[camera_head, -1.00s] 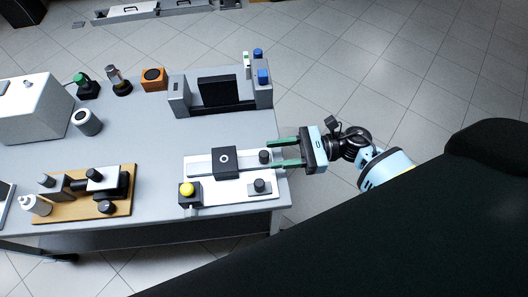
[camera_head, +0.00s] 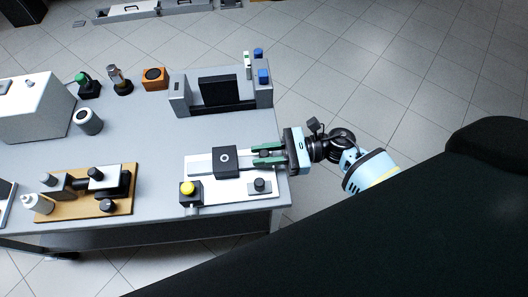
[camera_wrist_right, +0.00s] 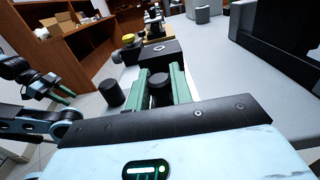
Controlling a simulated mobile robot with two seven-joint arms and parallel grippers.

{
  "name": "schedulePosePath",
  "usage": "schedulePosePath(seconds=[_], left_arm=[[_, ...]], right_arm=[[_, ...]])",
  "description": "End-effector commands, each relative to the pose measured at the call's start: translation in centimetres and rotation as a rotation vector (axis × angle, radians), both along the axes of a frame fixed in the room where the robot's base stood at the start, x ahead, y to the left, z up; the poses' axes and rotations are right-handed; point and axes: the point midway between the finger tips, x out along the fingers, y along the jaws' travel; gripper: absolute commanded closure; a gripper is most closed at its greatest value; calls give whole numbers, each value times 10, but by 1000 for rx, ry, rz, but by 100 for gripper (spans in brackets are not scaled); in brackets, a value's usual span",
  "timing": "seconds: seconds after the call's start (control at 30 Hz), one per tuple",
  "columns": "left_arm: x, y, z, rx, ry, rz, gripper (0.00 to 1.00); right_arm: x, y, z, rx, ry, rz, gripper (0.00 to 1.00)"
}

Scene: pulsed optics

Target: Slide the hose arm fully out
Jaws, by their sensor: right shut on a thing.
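The white-based fixture on the table's right end has a black block (camera_head: 225,159) with a ring mark on top. A grey bar, seemingly the hose arm (camera_head: 200,168), runs through this block. My right gripper (camera_head: 266,154) has come in from the right, and its green fingers are shut on a dark round knob at the bar's right end. In the right wrist view the knob (camera_wrist_right: 160,88) sits between the two fingers, with the black block (camera_wrist_right: 158,52) beyond. My left gripper (camera_wrist_right: 58,92) shows at the left of the wrist view, fingers apart and empty; it is outside the head view.
A yellow button (camera_head: 187,187) and a second black knob (camera_head: 260,184) stand on the fixture's front side. A grey bracket with a black panel (camera_head: 218,90) stands behind. A wooden board with parts (camera_head: 125,170) lies left. Floor to the right is free.

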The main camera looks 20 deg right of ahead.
Motion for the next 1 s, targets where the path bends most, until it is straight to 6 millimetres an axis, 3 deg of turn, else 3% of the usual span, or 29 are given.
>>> schedulePosePath(seconds=[0.27, 0.6, 0.7, 1.0], left_arm=[[-1, 0, -3, 0, 2, 0, 64], [-7, 2, -30, 4, 26, -1, 64], [-7, 4, -33, 7, 27, -2, 64], [-6, 7, -32, 11, 24, -5, 64]], right_arm=[[-2, -7, -2, -3, 2, -1, 100], [-22, -77, -6, -4, 5, -2, 100], [-26, -87, -3, -2, 4, -1, 100], [-26, -92, -1, -2, 3, -1, 100]])
